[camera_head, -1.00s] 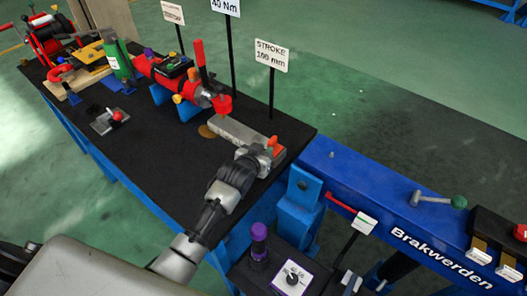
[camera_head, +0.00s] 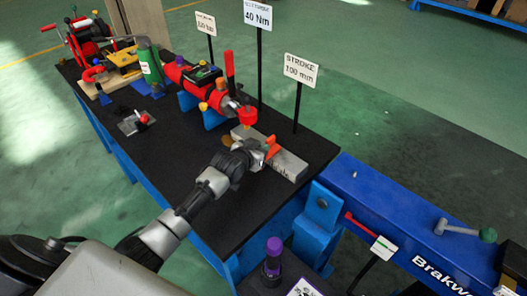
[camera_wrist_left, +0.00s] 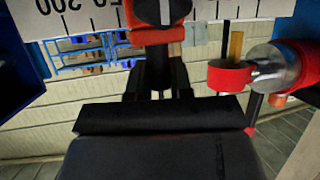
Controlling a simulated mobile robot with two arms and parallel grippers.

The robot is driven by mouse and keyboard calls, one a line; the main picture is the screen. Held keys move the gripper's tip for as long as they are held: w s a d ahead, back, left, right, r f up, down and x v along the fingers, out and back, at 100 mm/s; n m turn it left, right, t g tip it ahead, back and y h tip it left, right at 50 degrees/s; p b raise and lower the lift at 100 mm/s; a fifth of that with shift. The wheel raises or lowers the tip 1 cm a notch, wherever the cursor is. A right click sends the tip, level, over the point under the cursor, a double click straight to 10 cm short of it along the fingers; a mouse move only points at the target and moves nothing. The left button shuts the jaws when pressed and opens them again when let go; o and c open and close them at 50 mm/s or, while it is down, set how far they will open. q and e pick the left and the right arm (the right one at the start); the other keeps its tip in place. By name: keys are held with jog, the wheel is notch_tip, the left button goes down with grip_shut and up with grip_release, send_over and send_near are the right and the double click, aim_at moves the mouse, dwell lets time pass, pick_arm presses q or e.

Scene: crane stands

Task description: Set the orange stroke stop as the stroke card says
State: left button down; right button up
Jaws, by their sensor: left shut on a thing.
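The orange stroke stop (camera_head: 272,148) sits around the middle of the grey scale bar (camera_head: 291,167) on the black bench. My left gripper (camera_head: 258,150) is at the stop and shut on it. In the left wrist view, the orange stop (camera_wrist_left: 150,38) is between the fingers of my left gripper (camera_wrist_left: 157,75), beside a white scale (camera_wrist_left: 85,18) with black marks and upside-down numbers, 200 among them. The exact reading at the stop cannot be told. The stroke card (camera_head: 301,70) reads STROKE 100 mm. My right gripper is not in view.
A red cylinder with a red rod end (camera_head: 247,115) lies just beyond the bar. Another card (camera_head: 258,15) reads 40 Nm. A blue beam (camera_head: 400,205) with a green-knobbed lever (camera_head: 465,231) stands at the right. The near bench top (camera_head: 160,165) is clear.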

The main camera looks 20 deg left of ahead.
pick_arm(q)
jog(key=c, duration=1)
grip_release()
jog(key=v, duration=1)
jog(key=shift+s+r, duration=0.15)
jog(key=shift+s, duration=0.25)
